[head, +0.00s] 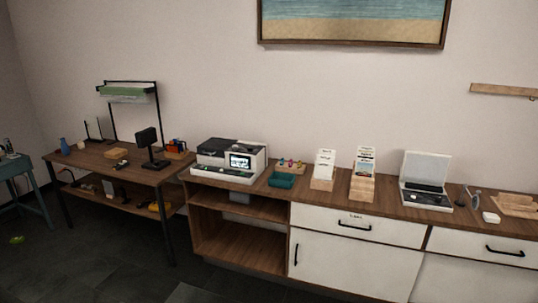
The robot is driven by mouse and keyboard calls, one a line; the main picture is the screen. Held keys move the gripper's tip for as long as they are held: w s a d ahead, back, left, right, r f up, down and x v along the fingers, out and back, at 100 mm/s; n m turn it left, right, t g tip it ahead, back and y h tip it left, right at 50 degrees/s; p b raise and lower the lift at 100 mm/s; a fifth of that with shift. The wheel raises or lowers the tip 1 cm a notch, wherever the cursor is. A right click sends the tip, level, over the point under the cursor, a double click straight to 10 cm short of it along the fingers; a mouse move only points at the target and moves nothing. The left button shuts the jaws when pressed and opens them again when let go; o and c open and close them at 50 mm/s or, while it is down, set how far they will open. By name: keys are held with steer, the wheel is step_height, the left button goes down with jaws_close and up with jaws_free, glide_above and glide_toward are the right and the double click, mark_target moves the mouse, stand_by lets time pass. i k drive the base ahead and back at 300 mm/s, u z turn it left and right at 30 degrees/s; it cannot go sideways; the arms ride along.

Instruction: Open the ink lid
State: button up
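No part that I can surely tell as the ink lid shows at this distance. A white and dark printer-like machine (229,160) with a lit screen stands on the wooden cabinet top. A small teal box (282,180) sits just right of it, and it looks shut. A flat light-grey case (426,183) with its lid raised stands farther right on the cabinet. My gripper is not in view.
The cabinet (357,242) has open shelves and white fronts. Card holders (323,171) and (363,174) stand on top. A wooden table (90,158) with a lamp and small items is at left, beside a teal stand (15,165). Dark floor in front looks mostly clear.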

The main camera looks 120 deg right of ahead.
mark_target(214, 146)
steer(key=z, duration=3.45)
steer(key=i, duration=2.25)
steer(key=u, duration=0.45)
steer(key=i, duration=0.75)
steer(key=u, duration=0.15)
